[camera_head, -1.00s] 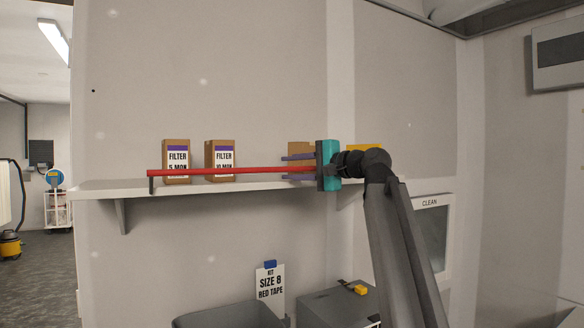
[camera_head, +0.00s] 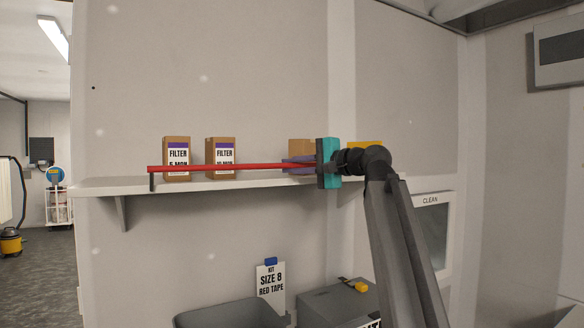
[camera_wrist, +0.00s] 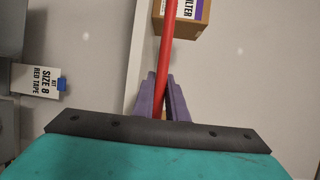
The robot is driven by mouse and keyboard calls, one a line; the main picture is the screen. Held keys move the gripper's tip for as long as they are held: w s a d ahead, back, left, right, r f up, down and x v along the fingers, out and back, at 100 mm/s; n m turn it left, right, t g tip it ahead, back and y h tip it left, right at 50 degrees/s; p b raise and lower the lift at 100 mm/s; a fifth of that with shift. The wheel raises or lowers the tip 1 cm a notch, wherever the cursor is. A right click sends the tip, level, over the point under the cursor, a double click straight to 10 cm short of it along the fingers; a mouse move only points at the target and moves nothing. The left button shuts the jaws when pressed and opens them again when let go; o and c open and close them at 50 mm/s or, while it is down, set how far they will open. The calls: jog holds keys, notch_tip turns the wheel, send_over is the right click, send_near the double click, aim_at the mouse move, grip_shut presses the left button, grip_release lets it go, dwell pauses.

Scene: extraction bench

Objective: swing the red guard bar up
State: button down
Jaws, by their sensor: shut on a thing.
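The red guard bar (camera_head: 230,168) runs level along the front of the shelf, in front of the filter boxes. Its left end is at a dark bracket. My gripper (camera_head: 291,164) is at the bar's right end, with its purple fingers closed on the bar. In the wrist view the red bar (camera_wrist: 168,45) passes between the two purple fingers (camera_wrist: 162,96), which pinch it. The bar's far right end is hidden by the fingers and the teal gripper body.
The shelf (camera_head: 130,186) holds two filter boxes (camera_head: 177,150) (camera_head: 221,150) close behind the bar, and another brown box (camera_head: 300,146) behind my fingers. A grey bin (camera_head: 230,315), a sign (camera_head: 270,285) and a grey case (camera_head: 335,300) are below. The wall above the bar is clear.

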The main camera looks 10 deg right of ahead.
jog(key=shift+w+r+p, duration=0.1)
jog(key=shift+r+p, duration=0.25)
jog(key=shift+r, duration=0.05)
jog(key=w+g+h+p, duration=0.1)
jog(key=p, duration=0.1)
jog(key=w+m+g+h+p, duration=0.1)
jog(key=p, duration=0.1)
jog(key=a+g+p, duration=0.1)
jog(key=g+p, duration=0.1)
jog(key=p, duration=0.1)
jog(key=shift+w+r+m+h, duration=0.4)
dwell(0.3)
